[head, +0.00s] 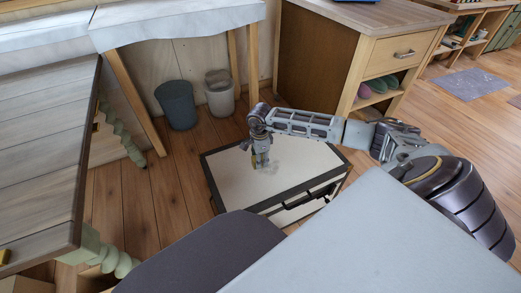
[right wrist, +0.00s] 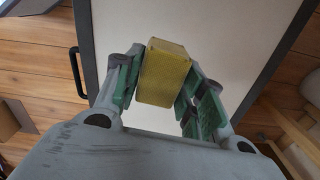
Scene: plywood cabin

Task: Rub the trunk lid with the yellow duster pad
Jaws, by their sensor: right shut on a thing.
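The trunk (head: 225,190) stands on the floor in the middle of the head view, with a pale lid, dark edging and a dark handle on its near side. A grey smudge shows on the lid around my right gripper. My right gripper (head: 260,163) points down over the lid's middle. In the right wrist view its fingers are shut on the yellow duster pad (right wrist: 165,72), with the pale lid (right wrist: 225,35) behind it. Whether the pad touches the lid I cannot tell. In the head view the pad is mostly hidden by the gripper. My left gripper is not in view.
A wooden table (head: 45,130) stands at the left. A white-draped table (head: 180,22) is behind, with a blue-grey bin (head: 177,105) and a pale bin (head: 219,95) under it. A wooden cabinet (head: 385,60) stands behind the trunk to the right. Floor at the right is open.

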